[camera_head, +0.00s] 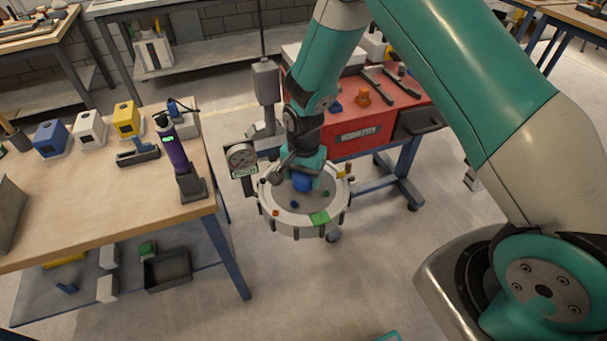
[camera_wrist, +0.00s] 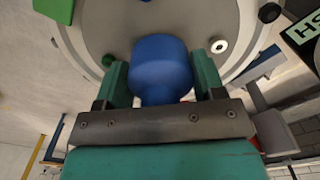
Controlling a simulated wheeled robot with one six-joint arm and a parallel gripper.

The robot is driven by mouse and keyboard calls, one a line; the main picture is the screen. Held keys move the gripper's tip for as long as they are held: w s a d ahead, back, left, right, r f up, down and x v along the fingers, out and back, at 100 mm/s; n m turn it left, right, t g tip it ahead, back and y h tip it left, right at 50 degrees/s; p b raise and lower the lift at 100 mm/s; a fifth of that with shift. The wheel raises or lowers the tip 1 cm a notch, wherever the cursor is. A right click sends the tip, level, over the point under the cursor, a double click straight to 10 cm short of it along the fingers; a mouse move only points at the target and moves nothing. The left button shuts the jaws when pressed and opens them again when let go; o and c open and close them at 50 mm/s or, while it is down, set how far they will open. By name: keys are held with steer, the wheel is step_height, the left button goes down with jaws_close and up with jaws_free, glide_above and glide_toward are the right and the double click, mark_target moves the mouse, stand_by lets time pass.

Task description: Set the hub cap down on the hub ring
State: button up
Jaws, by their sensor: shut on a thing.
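My gripper (camera_head: 304,170) points down over the round sandbed (camera_head: 333,205). Its two green fingers are shut on a blue rounded piece, which I take as the hub cap (camera_head: 302,183); it also shows between the fingers in the wrist view (camera_wrist: 161,68). Whether the cap touches the bed or hangs just above it, I cannot tell. A small white ring with a dark centre (camera_wrist: 219,46) lies on the bed right of the cap in the wrist view. I cannot tell whether this is the hub ring, or whether a ring is hidden beneath the cap.
A green block (camera_head: 320,217) and an orange ring (camera_head: 276,212) are near the bed's front rim. A dial gauge (camera_head: 241,158) stands at its left. A wooden bench (camera_head: 100,200) is on the left; a red cabinet (camera_head: 375,125) is behind. Open floor lies in front.

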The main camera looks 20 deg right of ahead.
steer(key=shift+f, duration=0.15)
steer(key=shift+f+b, duration=0.6)
steer(key=shift+f, duration=0.15)
steer(key=o, duration=1.2)
steer(key=shift+c, duration=0.2)
step_height(320, 180, up, 8)
steer(key=p, duration=0.6)
